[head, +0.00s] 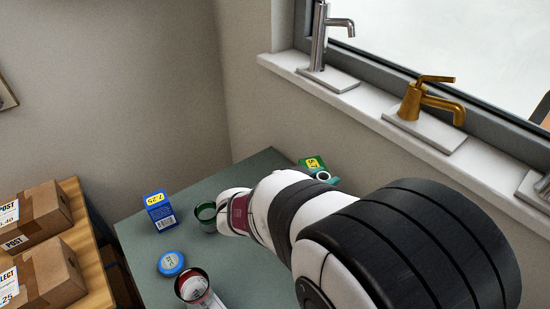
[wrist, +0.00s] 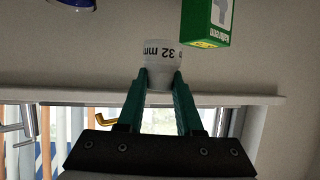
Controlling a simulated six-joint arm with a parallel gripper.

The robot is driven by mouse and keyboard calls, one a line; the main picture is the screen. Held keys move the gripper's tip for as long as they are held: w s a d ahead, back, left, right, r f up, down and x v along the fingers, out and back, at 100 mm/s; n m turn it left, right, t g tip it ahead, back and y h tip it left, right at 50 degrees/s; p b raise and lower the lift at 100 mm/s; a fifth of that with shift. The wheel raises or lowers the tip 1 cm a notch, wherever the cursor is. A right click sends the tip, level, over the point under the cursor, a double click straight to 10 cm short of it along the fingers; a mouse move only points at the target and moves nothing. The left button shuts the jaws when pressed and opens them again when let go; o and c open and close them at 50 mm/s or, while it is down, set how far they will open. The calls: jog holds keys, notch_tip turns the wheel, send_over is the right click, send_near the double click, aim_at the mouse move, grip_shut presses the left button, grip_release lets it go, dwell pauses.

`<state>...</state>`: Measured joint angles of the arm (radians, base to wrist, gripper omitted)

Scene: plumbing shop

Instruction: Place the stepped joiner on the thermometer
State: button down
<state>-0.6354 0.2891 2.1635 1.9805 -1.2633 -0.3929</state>
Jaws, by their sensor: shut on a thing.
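My gripper (wrist: 162,85) has two green fingers shut on a white round joiner (wrist: 158,62) marked "32 mm", whose lettering is upside down in the wrist view. In the head view the joiner's white ring (head: 323,176) shows just past my arm, beside the green box; most of the gripper is hidden. A round blue piece with a pale marked face (head: 171,263) lies on the bench and looks like the thermometer, apart from the joiner.
The grey-green bench (head: 140,237) also holds a blue box (head: 160,211), a dark green round container (head: 205,215), a red-rimmed tin (head: 192,287) and a green box (head: 312,162). The green box (wrist: 207,22) is close to the joiner in the wrist view. Taps stand on the sill (head: 375,115).

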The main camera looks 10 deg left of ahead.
jog(key=s+a+n+t+y, duration=0.25)
jog(key=a+n+y, duration=0.35)
jog(key=a, duration=1.3)
jog(key=n+y, duration=0.5)
jog(key=y, duration=0.1)
send_over(170, 262)
notch_tip(170, 262, down, 21)
jog(key=shift+r, duration=0.1)
jog(key=c, duration=0.6)
grip_release()
jog(key=shift+f, duration=0.2)
jog(key=shift+o, duration=0.2)
